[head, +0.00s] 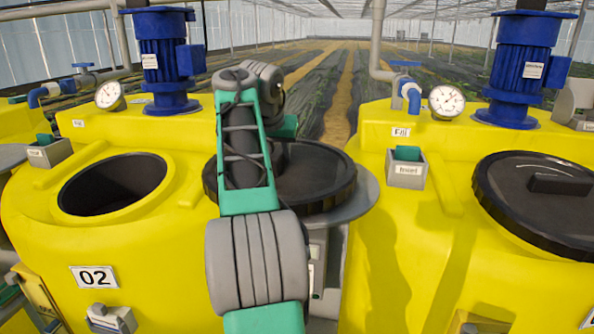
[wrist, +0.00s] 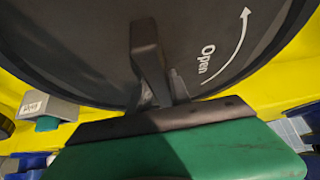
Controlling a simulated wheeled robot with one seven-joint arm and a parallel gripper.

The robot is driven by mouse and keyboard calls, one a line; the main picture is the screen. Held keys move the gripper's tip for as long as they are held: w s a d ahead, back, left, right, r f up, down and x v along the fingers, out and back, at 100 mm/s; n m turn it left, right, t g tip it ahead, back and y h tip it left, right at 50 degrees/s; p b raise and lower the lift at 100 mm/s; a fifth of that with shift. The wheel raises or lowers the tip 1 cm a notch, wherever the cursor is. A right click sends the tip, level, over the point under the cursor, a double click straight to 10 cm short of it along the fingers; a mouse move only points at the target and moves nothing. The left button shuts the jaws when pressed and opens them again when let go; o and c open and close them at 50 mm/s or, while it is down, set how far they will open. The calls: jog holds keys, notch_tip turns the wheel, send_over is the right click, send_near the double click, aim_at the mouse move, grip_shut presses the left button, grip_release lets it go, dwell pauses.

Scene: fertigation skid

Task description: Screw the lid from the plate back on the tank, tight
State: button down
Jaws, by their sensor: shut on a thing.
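The yellow tank 02 (head: 60,235) stands at the left with its round dark opening (head: 105,186) uncovered. The black lid (head: 325,178) is right of the opening, over the round grey plate (head: 366,198) between the two tanks. I cannot tell whether it rests on the plate or is slightly raised. In the wrist view the lid (wrist: 95,50) shows a raised bar handle (wrist: 147,50), the word "Open" and a curved white arrow. My gripper (wrist: 163,95) is shut on the handle. In the head view my arm hides the gripper and part of the lid.
A second yellow tank (head: 400,260) at the right has its own black lid (head: 545,195) on. Blue motors (head: 165,60) and (head: 525,65), gauges (head: 110,96) and (head: 446,101), and a small grey box (head: 406,170) stand up from the tank tops.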

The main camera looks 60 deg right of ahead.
jog(key=shift+d+r+p, duration=0.15)
jog(key=shift+r+p, duration=0.75)
jog(key=shift+p, duration=0.1)
notch_tip(320, 180, up, 4)
jog(key=p, duration=0.3)
jog(key=shift+f, duration=0.25)
jog(key=shift+f, duration=0.2)
notch_tip(320, 180, down, 5)
jog(key=b, duration=0.5)
jog(key=shift+f, duration=0.1)
notch_tip(320, 180, up, 6)
jog(key=p, duration=0.4)
jog(key=shift+f+p, duration=0.2)
jog(key=shift+p, duration=0.1)
